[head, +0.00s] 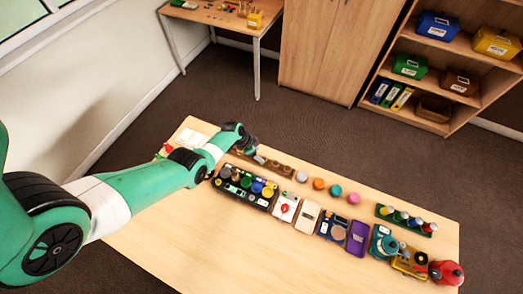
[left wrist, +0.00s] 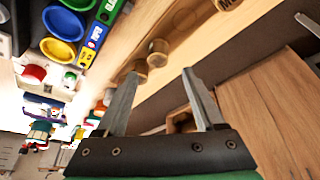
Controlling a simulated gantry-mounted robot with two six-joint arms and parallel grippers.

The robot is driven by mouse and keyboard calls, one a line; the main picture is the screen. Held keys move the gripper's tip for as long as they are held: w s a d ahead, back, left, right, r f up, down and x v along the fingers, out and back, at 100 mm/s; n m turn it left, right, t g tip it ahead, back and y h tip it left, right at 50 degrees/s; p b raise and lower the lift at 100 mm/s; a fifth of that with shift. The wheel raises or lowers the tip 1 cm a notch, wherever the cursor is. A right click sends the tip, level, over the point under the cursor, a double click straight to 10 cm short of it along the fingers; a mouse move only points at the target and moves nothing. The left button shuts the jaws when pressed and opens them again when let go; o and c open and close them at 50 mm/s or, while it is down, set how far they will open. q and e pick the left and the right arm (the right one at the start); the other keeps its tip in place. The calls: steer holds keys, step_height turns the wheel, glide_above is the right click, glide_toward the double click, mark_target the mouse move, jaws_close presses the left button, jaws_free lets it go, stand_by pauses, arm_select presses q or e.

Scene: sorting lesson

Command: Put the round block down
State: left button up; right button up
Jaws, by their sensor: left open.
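My left gripper (head: 258,158) is at the far side of the table, beside a long wooden holder (head: 280,169). In the left wrist view its two fingers (left wrist: 162,80) are apart, with nothing held between them. Small round wooden blocks (left wrist: 157,50) show just beyond the fingertips, apart from them. In the head view a row of round blocks stands on the table: a pale grey one (head: 301,177), an orange one (head: 318,184), a teal one (head: 335,191) and a pink one (head: 353,198). I cannot tell which one the task names. My right gripper is not seen.
A black tray (head: 244,203) of coloured round pieces lies in front of the gripper. Cards, boxes and a toy train (head: 411,261) continue to the right. A green holder (head: 406,220) stands behind the train. The table's (head: 300,262) front part is bare.

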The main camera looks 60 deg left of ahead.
arm_select(q)
steer(key=p+v, duration=0.4)
steer(key=v, duration=0.1)
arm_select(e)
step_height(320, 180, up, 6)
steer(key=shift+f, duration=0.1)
